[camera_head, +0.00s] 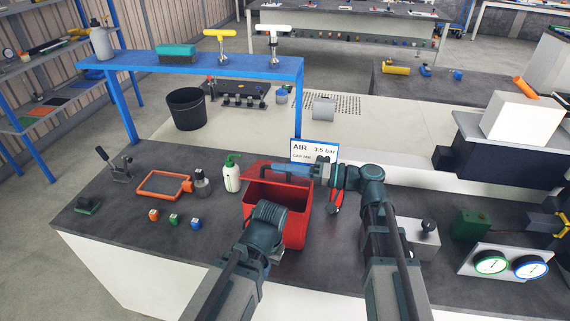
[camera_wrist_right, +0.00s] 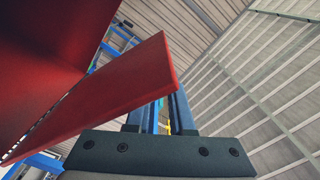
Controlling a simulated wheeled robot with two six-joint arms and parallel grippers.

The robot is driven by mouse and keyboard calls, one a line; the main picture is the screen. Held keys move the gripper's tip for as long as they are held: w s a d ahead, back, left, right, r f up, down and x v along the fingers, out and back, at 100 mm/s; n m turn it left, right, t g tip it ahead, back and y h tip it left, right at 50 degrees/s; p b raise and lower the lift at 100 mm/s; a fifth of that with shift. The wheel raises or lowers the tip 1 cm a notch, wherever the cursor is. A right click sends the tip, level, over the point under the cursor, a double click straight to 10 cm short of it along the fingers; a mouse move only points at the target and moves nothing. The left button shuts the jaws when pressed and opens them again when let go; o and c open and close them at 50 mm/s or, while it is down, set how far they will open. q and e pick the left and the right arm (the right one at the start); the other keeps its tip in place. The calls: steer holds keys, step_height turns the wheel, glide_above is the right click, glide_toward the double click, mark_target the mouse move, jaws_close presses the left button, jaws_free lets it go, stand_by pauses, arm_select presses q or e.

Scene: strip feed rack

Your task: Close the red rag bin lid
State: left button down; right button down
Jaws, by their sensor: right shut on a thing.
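The red rag bin (camera_head: 295,230) stands on the dark bench, its top open and its dark red inside showing. The lid's red panel (camera_wrist_right: 125,88) shows large and tilted in the right wrist view. My right gripper (camera_head: 290,171) reaches in from the right at the bin's upper back edge. Its blue fingers are shut on the lid, but the panel partly hides the contact. They also show behind the panel in the right wrist view. My left arm's wrist is in front of the bin, covering part of it; its gripper (camera_head: 275,258) is mostly hidden and its jaws are unclear.
A white-green bottle (camera_head: 232,177) stands close left of the bin, beside an orange frame (camera_head: 163,184). The AIR sign (camera_head: 314,151) is behind the bin. Two gauges (camera_head: 510,264) are at the right. A blue shelf (camera_head: 210,64) spans the back left.

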steer(key=shift+s+f+n, duration=0.3)
steer(key=shift+s+f, duration=0.1)
steer(key=shift+f, duration=0.15)
arm_select(q)
steer(key=shift+f+b, duration=0.85)
steer(key=shift+f, duration=0.35)
arm_select(e)
steer(key=shift+s+a+f, duration=0.15)
steer(key=shift+s+f, duration=0.25)
steer(key=shift+f, duration=0.25)
steer(key=c, duration=0.9)
jaws_free()
steer(key=s+d, duration=0.1)
steer(key=d, duration=0.8)
steer(key=s+d, duration=0.1)
steer(key=d, duration=0.3)
steer(key=shift+s+d, duration=0.3)
steer(key=shift+s, duration=0.05)
